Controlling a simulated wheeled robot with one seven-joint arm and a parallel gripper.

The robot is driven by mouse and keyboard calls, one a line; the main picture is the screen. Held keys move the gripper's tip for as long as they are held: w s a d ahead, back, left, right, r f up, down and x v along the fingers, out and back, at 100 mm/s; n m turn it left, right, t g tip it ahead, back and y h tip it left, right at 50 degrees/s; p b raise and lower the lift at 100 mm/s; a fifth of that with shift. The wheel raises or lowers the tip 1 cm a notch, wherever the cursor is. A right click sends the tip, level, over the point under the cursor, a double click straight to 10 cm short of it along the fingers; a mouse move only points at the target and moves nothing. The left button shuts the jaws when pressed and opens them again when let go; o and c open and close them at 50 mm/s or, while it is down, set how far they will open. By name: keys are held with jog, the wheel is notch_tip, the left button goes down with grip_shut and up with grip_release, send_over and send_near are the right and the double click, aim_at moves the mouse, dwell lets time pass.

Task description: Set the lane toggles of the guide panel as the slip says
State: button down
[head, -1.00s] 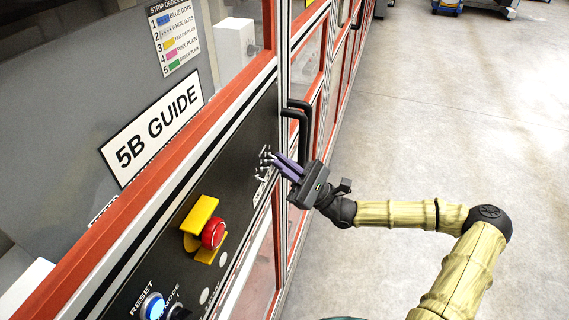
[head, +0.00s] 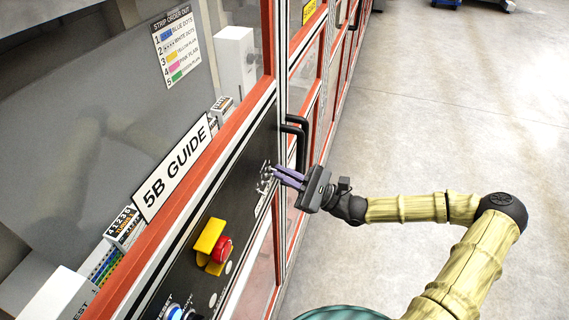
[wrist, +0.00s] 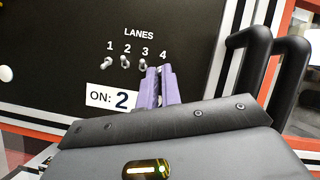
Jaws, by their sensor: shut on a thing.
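The dark guide panel (head: 225,205) has a row of small metal toggles under the word LANES, numbered 1 to 4. In the wrist view, toggle 1 (wrist: 109,64), toggle 2 (wrist: 125,62) and toggle 3 (wrist: 142,65) show clear of my fingers; their exact tilt is hard to tell. A white slip (wrist: 112,98) below them reads "ON: 2". My gripper (wrist: 160,72) has its purple fingers shut on toggle 4, which they mostly hide. In the head view my gripper (head: 275,172) reaches the toggles from the right.
A red button on a yellow guard (head: 213,247) and a blue RESET button (head: 174,312) sit lower on the panel. Black door handles (head: 299,138) stand close beside my gripper. A strip order sheet (head: 176,45) hangs behind the glass.

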notch_tip(320, 180, up, 2)
jog(key=g+h+p, duration=0.1)
jog(key=h+p, duration=0.3)
jog(key=p, duration=0.5)
jog(key=shift+d+r+m, duration=0.1)
jog(key=shift+m, duration=0.2)
jog(key=h+p, duration=0.2)
jog(key=p, duration=0.1)
jog(key=shift+r+g, duration=0.15)
jog(key=shift+g, duration=0.15)
jog(key=shift+h, duration=0.4)
jog(key=c, duration=1.9)
grip_release()
jog(key=b+v, duration=0.5)
jog(key=v, duration=1.2)
jog(key=shift+d, duration=0.15)
